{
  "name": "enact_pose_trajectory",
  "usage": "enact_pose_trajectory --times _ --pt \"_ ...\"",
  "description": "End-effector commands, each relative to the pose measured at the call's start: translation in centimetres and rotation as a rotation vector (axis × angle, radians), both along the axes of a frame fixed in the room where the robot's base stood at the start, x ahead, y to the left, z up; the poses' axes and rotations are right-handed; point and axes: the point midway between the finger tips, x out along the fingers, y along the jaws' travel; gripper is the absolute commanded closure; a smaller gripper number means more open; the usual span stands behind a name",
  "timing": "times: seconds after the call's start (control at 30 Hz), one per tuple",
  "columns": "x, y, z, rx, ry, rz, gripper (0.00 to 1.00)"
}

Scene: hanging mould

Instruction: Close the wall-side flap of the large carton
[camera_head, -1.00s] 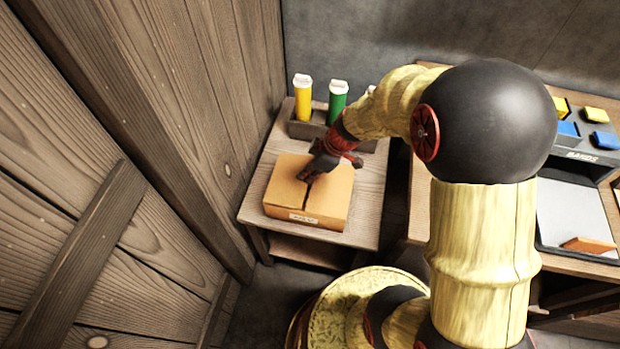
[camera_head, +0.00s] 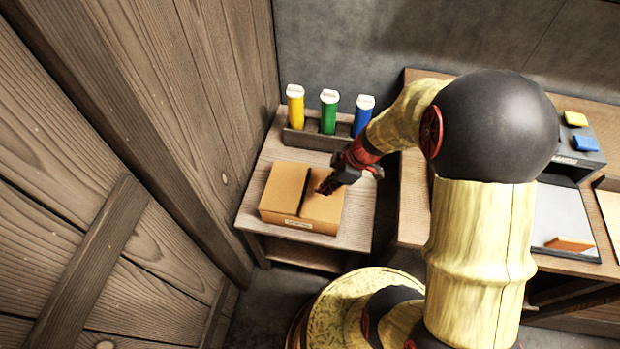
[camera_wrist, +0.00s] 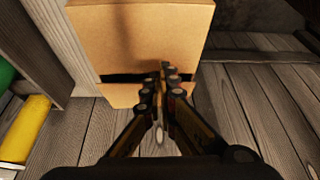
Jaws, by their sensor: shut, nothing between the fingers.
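The brown carton (camera_head: 285,219) sits on a small wooden table in the head view, with a label on its front. Its wall-side flap (camera_head: 283,186), on the left, looks lying flat across the top. The other flap (camera_head: 322,208) also looks flat, with a dark narrow gap between the two. My gripper (camera_head: 325,188) is shut and empty, over the right part of the carton top; contact cannot be told. In the wrist view the carton (camera_wrist: 140,35) fills the upper middle, its dark gap crossing near my shut fingertips (camera_wrist: 164,82).
A rack (camera_head: 312,140) with yellow, green and blue capped tubes stands behind the carton. A plank wall (camera_head: 215,110) rises close on the left. The table (camera_head: 355,222) has bare room right of the carton. A workbench (camera_head: 412,195) stands further right.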

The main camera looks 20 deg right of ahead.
Motion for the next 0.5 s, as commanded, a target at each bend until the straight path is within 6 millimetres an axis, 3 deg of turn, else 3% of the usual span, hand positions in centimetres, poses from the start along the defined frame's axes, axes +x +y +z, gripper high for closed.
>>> enact_pose_trajectory --times 0.03,0.1,0.3,0.4,0.5 --pt "0.5 1.4 2.1 -0.001 0.001 0.039 1.00" --pt "1.2 3.0 4.1 -0.016 0.002 0.107 1.00" --pt "3.6 6.2 9.1 -0.097 0.034 0.205 1.00" --pt "5.1 6.5 10.8 -0.146 0.054 0.170 1.00" --pt "6.0 5.5 10.9 -0.177 0.067 0.093 1.00"
